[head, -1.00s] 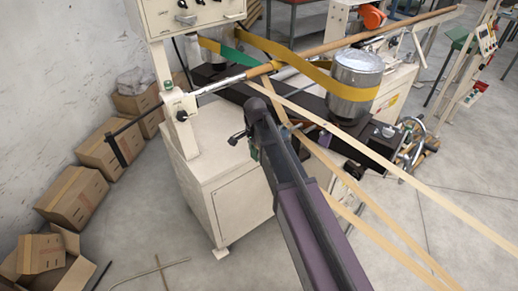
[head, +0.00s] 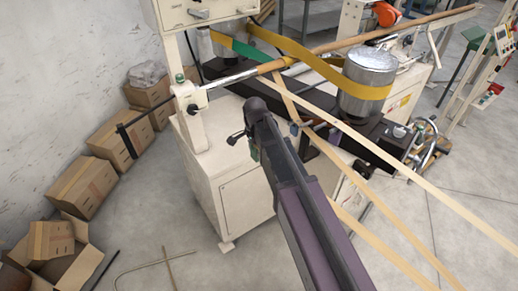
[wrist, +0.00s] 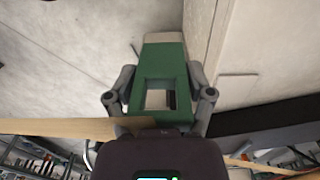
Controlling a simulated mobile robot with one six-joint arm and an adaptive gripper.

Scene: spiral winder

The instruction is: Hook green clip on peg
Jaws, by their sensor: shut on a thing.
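My gripper (wrist: 160,82) is shut on the green clip (wrist: 163,60) in the wrist view, one finger on each side. The clip is a flat green piece with a square opening near my gripper and a pale far end. The clip is held in front of the cream machine cabinet (head: 242,203). I cannot make out the peg in either view.
A long tan tube (head: 395,32) runs across the winder, with a yellow belt (head: 310,62) looped around it. Pale paper strips (head: 415,178) slant across to the lower right, near my arm. A metal drum (head: 367,78) stands behind. Cardboard boxes (head: 80,187) line the left wall.

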